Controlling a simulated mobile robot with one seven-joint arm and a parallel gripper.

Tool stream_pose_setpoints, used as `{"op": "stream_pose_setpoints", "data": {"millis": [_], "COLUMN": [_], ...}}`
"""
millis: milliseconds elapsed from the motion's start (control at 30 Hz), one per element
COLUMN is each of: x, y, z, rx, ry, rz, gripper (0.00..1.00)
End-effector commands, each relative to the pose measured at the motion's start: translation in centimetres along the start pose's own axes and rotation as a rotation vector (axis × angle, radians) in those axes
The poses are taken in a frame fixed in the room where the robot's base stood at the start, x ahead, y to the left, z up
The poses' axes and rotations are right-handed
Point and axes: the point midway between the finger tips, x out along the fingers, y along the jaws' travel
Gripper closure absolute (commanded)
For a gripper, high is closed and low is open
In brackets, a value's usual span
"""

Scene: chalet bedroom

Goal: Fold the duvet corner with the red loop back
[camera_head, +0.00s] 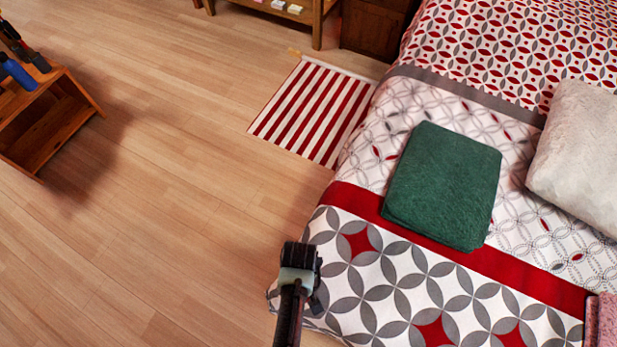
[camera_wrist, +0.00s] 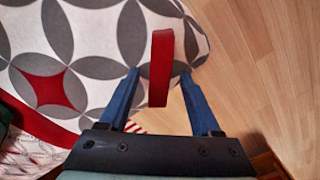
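The duvet (camera_head: 385,290) covers the bed, with grey petal shapes, red stars and a red band. Its near left corner lies by my gripper (camera_head: 300,262) in the head view, where my arm hides part of it. In the wrist view, the duvet corner (camera_wrist: 195,30) shows at the top, with wood floor beyond. The red loop (camera_wrist: 161,68) stands out from the corner, between the two blue fingers of my gripper (camera_wrist: 160,92). The fingers are apart, with a gap on both sides of the loop. The loop is not visible in the head view.
A green folded blanket (camera_head: 445,185) lies on the bed, with a pale pillow (camera_head: 580,150) to its right. A pink item (camera_head: 605,320) is at the lower right. Open floor lies left of the bed.

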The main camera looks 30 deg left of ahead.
Motion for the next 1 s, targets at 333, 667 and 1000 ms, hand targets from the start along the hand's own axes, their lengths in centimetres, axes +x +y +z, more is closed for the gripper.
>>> {"op": "stream_pose_setpoints", "data": {"millis": [333,667,1000], "x": [0.0,-1.9,-2.1], "y": [0.0,1.4,1.7], "z": [0.0,0.0,0.0], "rx": [0.000,0.006,0.003], "ry": [0.000,-0.001,0.000], "rz": [0.000,-0.114,-0.148], "gripper": [1.00,1.00,1.00]}}
